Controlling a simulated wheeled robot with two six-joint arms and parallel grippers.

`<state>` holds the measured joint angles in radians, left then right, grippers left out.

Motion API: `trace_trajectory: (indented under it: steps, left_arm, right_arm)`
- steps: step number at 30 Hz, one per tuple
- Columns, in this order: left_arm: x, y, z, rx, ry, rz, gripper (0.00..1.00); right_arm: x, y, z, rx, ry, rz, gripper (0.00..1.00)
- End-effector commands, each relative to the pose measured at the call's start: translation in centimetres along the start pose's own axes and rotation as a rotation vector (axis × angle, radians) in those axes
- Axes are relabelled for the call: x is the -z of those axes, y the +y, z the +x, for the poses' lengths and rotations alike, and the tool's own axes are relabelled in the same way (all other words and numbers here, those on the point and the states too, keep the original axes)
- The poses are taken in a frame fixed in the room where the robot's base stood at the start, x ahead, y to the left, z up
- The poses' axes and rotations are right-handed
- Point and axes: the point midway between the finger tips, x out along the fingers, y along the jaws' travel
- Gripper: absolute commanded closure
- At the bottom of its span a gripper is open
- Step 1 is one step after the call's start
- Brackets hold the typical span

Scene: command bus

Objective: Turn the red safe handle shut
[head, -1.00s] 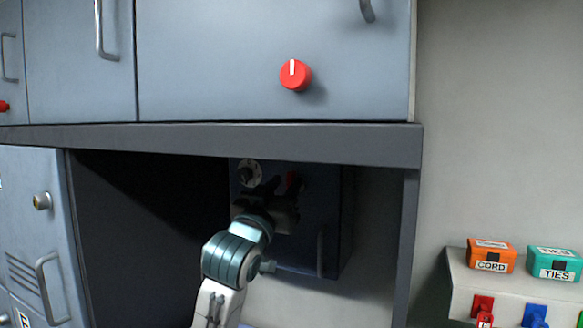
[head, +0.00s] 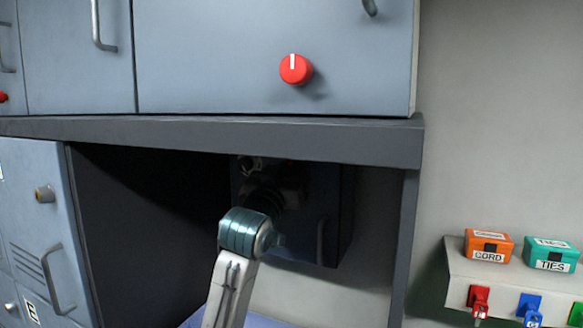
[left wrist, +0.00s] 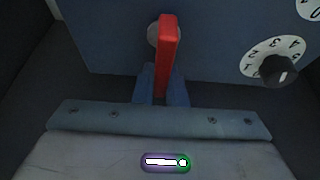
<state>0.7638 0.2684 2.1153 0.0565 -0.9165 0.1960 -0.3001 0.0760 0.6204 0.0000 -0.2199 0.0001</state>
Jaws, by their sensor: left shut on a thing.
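The dark blue safe (head: 328,215) stands inside the shadowed cabinet opening. In the left wrist view its front (left wrist: 100,35) fills the top, with the red handle (left wrist: 168,45) on a grey hub, pointing down the picture toward me. My left gripper (left wrist: 161,88) is shut on the free end of the red handle, one blue finger on each side. In the head view my left gripper (head: 284,192) is in front of the safe, dark and hard to make out. The handle is hidden there. My right gripper is in neither view.
A numbered dial (left wrist: 275,62) sits on the safe front right of the handle. The cabinet's overhanging edge (head: 230,135) runs above my arm. A red knob (head: 296,69) is on the upper door. A shelf (head: 460,280) with orange and teal boxes is at the right.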

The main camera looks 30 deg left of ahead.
Motion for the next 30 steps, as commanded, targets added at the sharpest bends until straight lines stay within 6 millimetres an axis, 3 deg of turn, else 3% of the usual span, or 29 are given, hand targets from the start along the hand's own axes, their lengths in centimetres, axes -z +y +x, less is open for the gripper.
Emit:
trace_trajectory:
  steps: [11,30]
  left_arm:
    - [-0.2,-0.3,-0.1,0.05,-0.001,-0.121,1.0]
    - [-0.7,-1.7,-0.3,0.274,0.001,-0.662,1.0]
  right_arm:
    - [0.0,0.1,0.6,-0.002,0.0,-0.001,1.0]
    - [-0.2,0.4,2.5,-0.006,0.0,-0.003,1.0]
